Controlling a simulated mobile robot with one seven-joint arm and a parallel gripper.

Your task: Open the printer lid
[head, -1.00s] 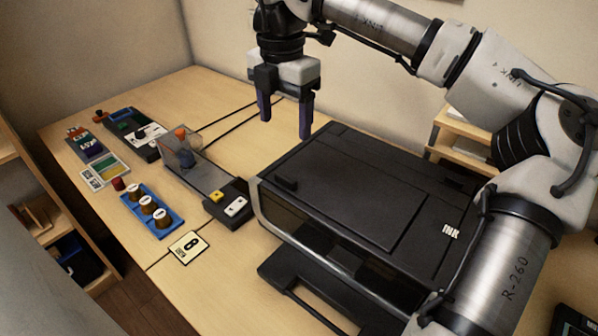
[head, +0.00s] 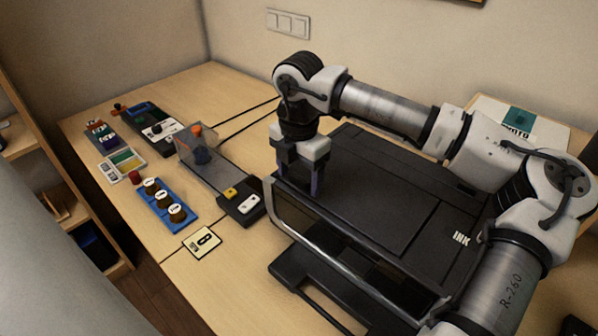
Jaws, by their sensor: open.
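The black printer (head: 345,245) stands on the wooden table, and its flat lid (head: 375,200) lies closed on top. A pale INK label (head: 461,238) is at the lid's right side. My gripper (head: 298,190) points down over the printer's left front corner, with its two dark fingers apart. Its fingertips are at the lid's surface, around where a small raised handle showed earlier. The fingers hide that handle, and I cannot tell whether they touch it.
Left of the printer are a clear box with an orange-topped item (head: 200,150), a dark block with yellow and white buttons (head: 240,203), a blue tray of several brown-sided pots (head: 165,203) and a card (head: 202,242). A paper tray (head: 300,275) juts from the printer's front.

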